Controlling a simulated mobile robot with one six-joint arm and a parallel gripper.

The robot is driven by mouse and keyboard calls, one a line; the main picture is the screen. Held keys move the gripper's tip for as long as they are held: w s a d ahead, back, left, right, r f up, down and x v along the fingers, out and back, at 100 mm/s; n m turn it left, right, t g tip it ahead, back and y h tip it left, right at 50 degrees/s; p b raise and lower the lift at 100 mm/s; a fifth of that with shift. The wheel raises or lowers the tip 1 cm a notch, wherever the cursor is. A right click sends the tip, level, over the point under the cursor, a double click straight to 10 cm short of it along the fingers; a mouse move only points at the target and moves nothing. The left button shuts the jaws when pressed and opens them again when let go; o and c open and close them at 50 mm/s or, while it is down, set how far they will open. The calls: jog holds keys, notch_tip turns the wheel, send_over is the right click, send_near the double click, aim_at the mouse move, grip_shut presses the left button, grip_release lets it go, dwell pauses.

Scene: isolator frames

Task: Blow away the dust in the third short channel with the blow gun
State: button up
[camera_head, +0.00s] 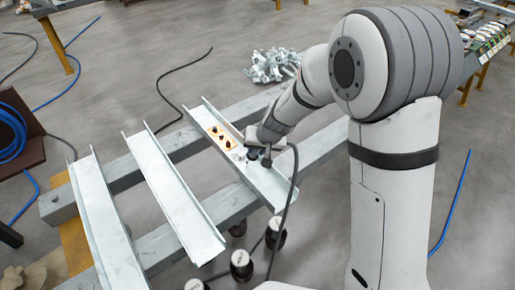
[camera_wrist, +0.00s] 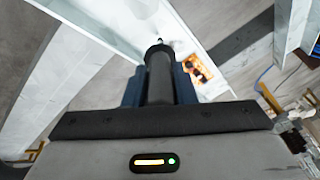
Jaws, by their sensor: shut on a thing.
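Three pale metal channels lie side by side on grey beams: a left one (camera_head: 103,215), a middle one (camera_head: 172,190) and a right one (camera_head: 276,190). My gripper (camera_wrist: 160,88) is shut on the black blow gun (camera_wrist: 160,72), its blue fingers on either side. The gun's tip is above the right channel, which also shows in the wrist view (camera_wrist: 112,22). In that channel, beyond the gun, is a tan patch with small dark and orange bits (camera_head: 221,138), also in the wrist view (camera_wrist: 197,68). Dust cannot be told clearly from the channel's pale surface.
A dark hose (camera_head: 286,205) hangs from the gun past the right channel's near end. Several dark cylinders (camera_head: 241,265) stand below the channels. A pile of metal scraps (camera_head: 272,65) lies on the floor behind. Gaps separate the channels.

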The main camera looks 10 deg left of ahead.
jog(key=shift+f+b, duration=0.4)
jog(key=shift+w+a+r, duration=0.1)
jog(key=shift+w+a, duration=0.05)
jog(key=shift+a, duration=0.05)
dwell(0.3)
jog(key=shift+w+a+p, duration=0.35)
jog(key=shift+a+p, duration=0.05)
jog(key=shift+w+a, duration=0.3)
jog(key=shift+a, duration=0.05)
jog(key=shift+w+a+p, duration=0.45)
jog(key=shift+a+p, duration=0.05)
jog(key=shift+a, duration=0.05)
dwell(0.3)
dwell(0.3)
